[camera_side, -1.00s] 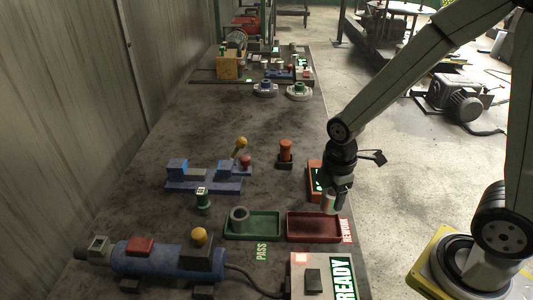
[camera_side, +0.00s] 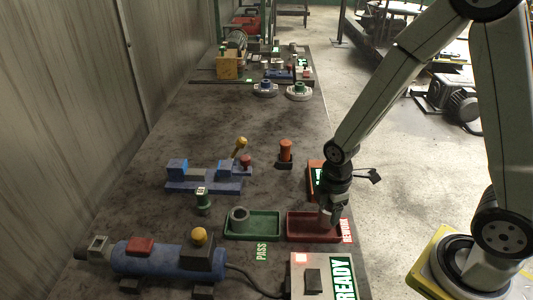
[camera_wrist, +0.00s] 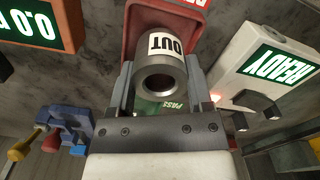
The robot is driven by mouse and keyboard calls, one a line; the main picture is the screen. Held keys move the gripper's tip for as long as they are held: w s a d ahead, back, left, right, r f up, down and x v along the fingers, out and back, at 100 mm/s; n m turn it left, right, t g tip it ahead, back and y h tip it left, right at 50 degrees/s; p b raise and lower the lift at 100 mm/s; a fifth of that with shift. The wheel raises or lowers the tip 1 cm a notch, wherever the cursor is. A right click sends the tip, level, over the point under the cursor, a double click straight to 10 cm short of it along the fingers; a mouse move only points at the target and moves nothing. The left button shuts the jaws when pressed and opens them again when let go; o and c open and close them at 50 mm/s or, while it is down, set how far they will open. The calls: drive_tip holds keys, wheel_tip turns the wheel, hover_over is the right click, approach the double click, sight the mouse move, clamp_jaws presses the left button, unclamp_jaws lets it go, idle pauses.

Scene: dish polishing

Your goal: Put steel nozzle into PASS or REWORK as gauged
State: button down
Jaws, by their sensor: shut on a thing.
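My gripper (camera_side: 327,222) is shut on a steel nozzle (camera_wrist: 163,72), a grey hollow cylinder with a white label that reads OUT. The gripper and nozzle are at the red REWORK tray (camera_side: 299,237), over its right part. The side view does not show clearly whether the nozzle touches the tray floor. The red tray also shows behind the nozzle in the wrist view (camera_wrist: 133,18). The green PASS tray (camera_side: 268,234) stands just left of the red one and holds another grey hollow cylinder (camera_side: 239,217).
A READY box (camera_side: 312,280) stands in front of the red tray. An orange display box (camera_side: 314,181) is behind the tray, partly hidden by my arm.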

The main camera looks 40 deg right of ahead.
drive_tip(key=shift+f, duration=1.35)
drive_tip(key=shift+f, duration=0.15)
unclamp_jaws()
wheel_tip(320, 180, up, 12)
idle(0.5)
drive_tip(key=shift+m, duration=0.3)
idle(0.4)
